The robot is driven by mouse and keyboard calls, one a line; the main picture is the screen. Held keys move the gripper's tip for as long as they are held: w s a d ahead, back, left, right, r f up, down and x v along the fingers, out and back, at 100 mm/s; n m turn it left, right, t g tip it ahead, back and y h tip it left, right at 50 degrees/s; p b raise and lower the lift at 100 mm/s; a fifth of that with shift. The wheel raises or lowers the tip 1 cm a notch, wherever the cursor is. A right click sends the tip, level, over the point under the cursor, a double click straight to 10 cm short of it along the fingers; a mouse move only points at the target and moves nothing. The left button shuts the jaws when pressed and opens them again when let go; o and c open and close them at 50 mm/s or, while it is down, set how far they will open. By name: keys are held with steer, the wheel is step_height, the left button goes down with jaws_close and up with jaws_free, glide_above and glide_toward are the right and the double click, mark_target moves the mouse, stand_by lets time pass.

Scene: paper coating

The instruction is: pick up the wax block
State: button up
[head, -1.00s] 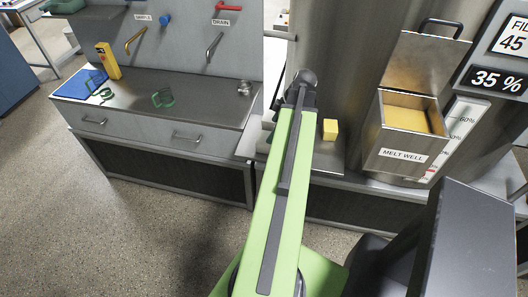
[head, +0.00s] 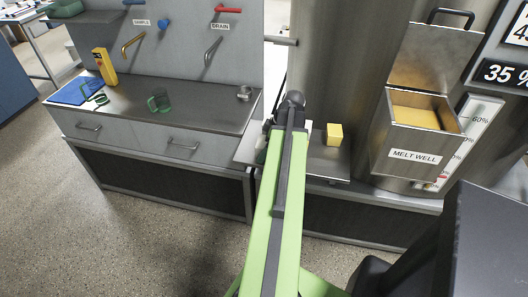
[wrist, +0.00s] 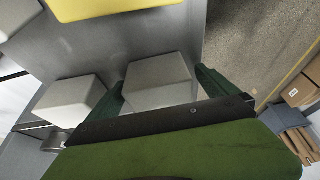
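A yellow block (head: 334,134), which looks like wax, sits on the steel shelf (head: 318,168) right of my arm in the head view. It is cut off at the top edge of the wrist view (wrist: 105,6). My gripper (wrist: 160,78) is open in the wrist view, its two green fingers spread. A pale grey-white block (wrist: 160,80) shows between the fingers; I cannot tell whether they touch it. A second pale block (wrist: 70,100) lies left of the left finger. In the head view my arm hides the fingers.
The melt well (head: 413,155) stands right of the yellow block, its lid (head: 434,58) up and yellow material inside. A large steel cylinder (head: 345,70) rises behind the shelf.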

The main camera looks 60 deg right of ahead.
mark_target(263, 141)
steer(key=c, duration=1.7)
steer(key=r+p, duration=0.5)
steer(key=shift+s+d+r, duration=0.1)
steer(key=shift+s+r, duration=0.05)
steer(key=shift+s, duration=0.05)
steer(key=s+d+r+p, duration=0.1)
steer(key=s+p, duration=0.1)
steer(key=s, duration=0.1)
steer(key=s+d+r+p, duration=0.1)
steer(key=s+r+p, duration=0.1)
steer(key=s, duration=0.1)
steer(key=s+d+r+p, duration=0.1)
steer(key=s+r, duration=0.1)
steer(key=s, duration=0.1)
steer(key=shift+s+r+p, duration=0.25)
steer(key=shift+s+p, duration=0.15)
steer(key=shift+s+d+r, duration=0.1)
steer(key=shift+s+d, duration=0.05)
steer(key=shift+s, duration=0.35)
